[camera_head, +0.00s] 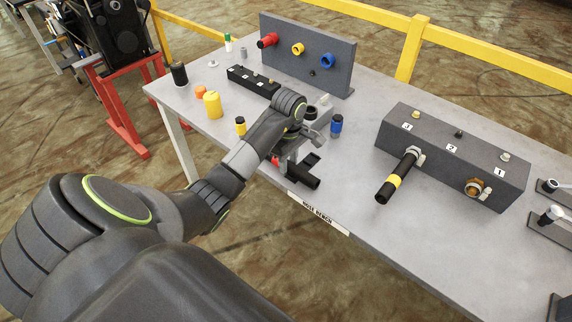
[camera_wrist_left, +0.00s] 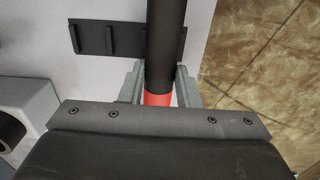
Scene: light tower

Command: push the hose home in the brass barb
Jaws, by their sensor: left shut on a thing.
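The brass barb (camera_head: 473,187) sticks out of the front of the dark manifold block (camera_head: 440,162), near label 1, well to the right and apart from the hose. Part of the hose is hidden by my gripper. My right gripper is not in view.
A yellow-banded hose (camera_head: 394,186) juts from the block near label 3. A blue-topped cylinder (camera_head: 336,125) stands right of my gripper. The bench (camera_head: 340,190) is clear between there and the block.

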